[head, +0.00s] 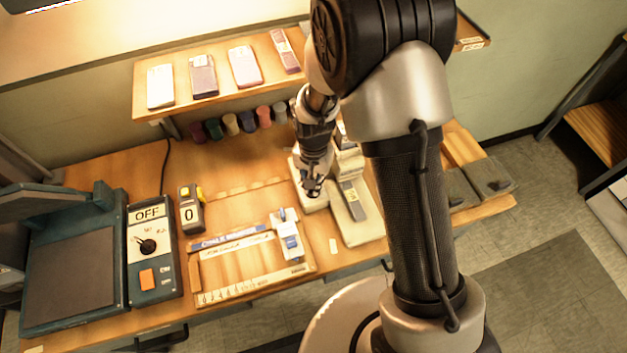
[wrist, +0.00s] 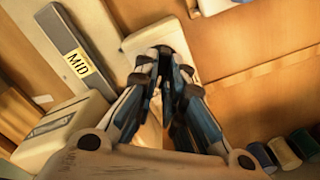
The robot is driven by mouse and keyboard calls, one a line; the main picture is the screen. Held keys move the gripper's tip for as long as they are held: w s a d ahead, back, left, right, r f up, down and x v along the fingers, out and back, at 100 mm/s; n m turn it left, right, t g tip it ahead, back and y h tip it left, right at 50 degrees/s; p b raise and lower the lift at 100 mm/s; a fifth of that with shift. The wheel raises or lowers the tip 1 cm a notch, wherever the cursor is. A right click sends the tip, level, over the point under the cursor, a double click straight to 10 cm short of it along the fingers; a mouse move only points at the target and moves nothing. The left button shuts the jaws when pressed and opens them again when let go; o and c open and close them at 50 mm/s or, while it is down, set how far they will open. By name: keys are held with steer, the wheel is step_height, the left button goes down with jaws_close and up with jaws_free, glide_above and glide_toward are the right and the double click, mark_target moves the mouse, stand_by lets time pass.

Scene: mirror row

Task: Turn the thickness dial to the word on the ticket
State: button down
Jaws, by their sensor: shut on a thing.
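My gripper (head: 313,190) points down over a cream machine (head: 357,226) in the middle of the bench. In the wrist view its fingers (wrist: 165,55) are closed together on a small dark part, apparently the thickness dial, over a pale cream block (wrist: 190,45). The fingers hide most of the dial, and I cannot read its pointer. A yellow label reading MID (wrist: 78,63) sits on a grey strip of the machine.
A press (head: 75,262) stands at left beside a control box (head: 153,250) reading OFF. A counter (head: 190,212) shows 0. A ruled cutting frame (head: 250,262) lies in front. Bare wood lies behind the cutting frame.

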steer(key=n, duration=0.4)
steer(key=shift+a, duration=0.1)
steer(key=shift+a+n+p, duration=0.1)
steer(key=shift+n+p, duration=0.2)
steer(key=shift+n, duration=1.2)
steer(key=c, duration=1.7)
jaws_free()
step_height(320, 180, up, 12)
